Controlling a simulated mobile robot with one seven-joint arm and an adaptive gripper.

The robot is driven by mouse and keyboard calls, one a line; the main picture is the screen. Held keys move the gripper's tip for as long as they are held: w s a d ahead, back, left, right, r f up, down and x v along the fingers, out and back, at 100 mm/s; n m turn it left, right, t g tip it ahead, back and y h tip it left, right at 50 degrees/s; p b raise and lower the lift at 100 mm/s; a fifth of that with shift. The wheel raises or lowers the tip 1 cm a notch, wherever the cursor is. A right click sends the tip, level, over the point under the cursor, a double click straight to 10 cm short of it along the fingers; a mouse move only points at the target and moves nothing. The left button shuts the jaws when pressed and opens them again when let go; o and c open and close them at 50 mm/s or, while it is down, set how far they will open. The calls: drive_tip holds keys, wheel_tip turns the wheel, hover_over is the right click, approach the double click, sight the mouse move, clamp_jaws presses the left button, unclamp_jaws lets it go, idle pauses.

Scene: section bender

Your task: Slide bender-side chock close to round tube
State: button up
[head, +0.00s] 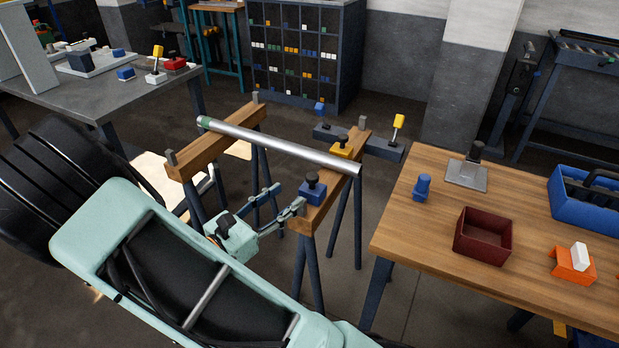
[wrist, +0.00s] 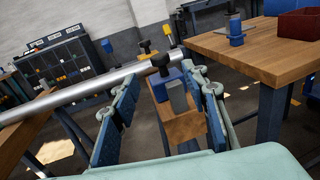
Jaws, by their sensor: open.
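A long grey round tube (head: 280,147) lies across two wooden-topped trestles. On the right trestle (head: 327,204), a blue chock (head: 313,196) with a black knob sits on the near side of the tube, with a gap between. A yellow chock (head: 342,151) with a black knob sits on the far side, close to the tube. My gripper (head: 284,199) is open at the near end of this trestle. In the wrist view, the blue chock (wrist: 164,85) shows ahead between my open fingers (wrist: 166,86), behind a grey end post (wrist: 177,97). Contact is not visible.
A wooden table (head: 410,235) stands close on the right with a dark red bin (head: 483,236) and a blue tray (head: 585,202). A grey bench (head: 110,94) is at the back left. A dark bar (head: 375,146) with a yellow-topped lever stands beyond the right trestle.

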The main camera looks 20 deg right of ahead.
sight(308, 180)
drive_tip(key=b+x, duration=0.1)
drive_tip(key=x, duration=0.9)
drive_tip(key=shift+w+d+b, duration=0.2)
drive_tip(key=shift+d+b, duration=0.1)
drive_tip(key=shift+d, duration=0.05)
